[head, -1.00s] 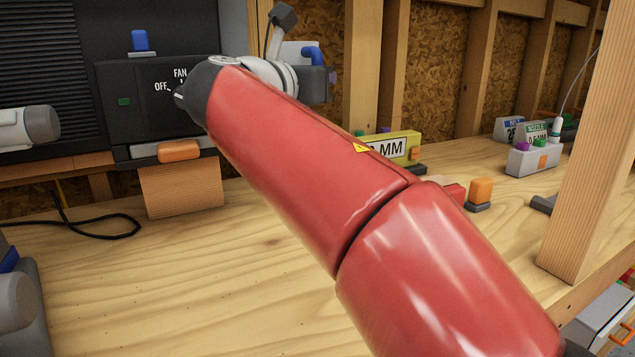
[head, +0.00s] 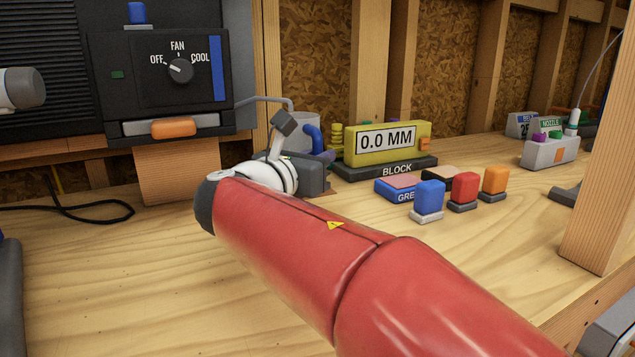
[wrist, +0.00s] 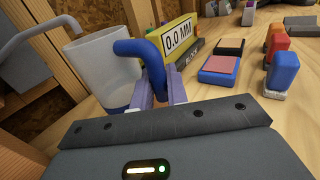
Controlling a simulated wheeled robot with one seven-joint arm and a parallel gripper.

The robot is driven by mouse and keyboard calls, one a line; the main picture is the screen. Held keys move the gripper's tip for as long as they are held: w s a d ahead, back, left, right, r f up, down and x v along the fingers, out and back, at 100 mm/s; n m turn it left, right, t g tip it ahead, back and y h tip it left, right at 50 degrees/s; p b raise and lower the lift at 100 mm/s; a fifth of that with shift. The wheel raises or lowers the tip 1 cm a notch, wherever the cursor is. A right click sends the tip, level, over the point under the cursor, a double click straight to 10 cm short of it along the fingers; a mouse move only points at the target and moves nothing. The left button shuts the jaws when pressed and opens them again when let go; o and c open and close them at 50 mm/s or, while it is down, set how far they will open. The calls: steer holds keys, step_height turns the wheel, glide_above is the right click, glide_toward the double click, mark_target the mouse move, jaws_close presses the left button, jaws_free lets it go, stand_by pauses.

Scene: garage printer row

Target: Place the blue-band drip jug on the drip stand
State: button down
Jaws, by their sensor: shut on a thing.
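The drip jug (head: 306,126) is a pale grey-white cup with a blue handle (head: 315,139), behind my forearm and wrist in the head view. In the wrist view the jug (wrist: 100,62) looks roughly upright, and its blue band (wrist: 115,109) shows low on its wall. My gripper (wrist: 160,88) is shut on the blue handle (wrist: 140,47). A grey drain tube (wrist: 58,24) bends down at the jug's rim. The jug's base is hidden, so I cannot pick out the drip stand or tell whether the jug touches it.
The yellow 0.0 MM gauge (head: 387,143) stands on a dark block right of the jug. A blue tray (head: 396,190) and blue, red and orange pieces (head: 429,196) lie in front. The black fan panel (head: 180,70) is at left. The bench front (head: 120,270) is clear.

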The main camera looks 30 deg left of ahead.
steer(key=shift+f+b, duration=0.3)
steer(key=shift+f, duration=1.5)
steer(key=shift+f, duration=0.1)
steer(key=c, duration=1.4)
jaws_free()
steer(key=shift+r, duration=0.2)
steer(key=s, duration=0.7)
steer(key=s+a, duration=0.1)
steer(key=s, duration=0.3)
steer(key=shift+s+f, duration=0.1)
steer(key=shift+s, duration=0.4)
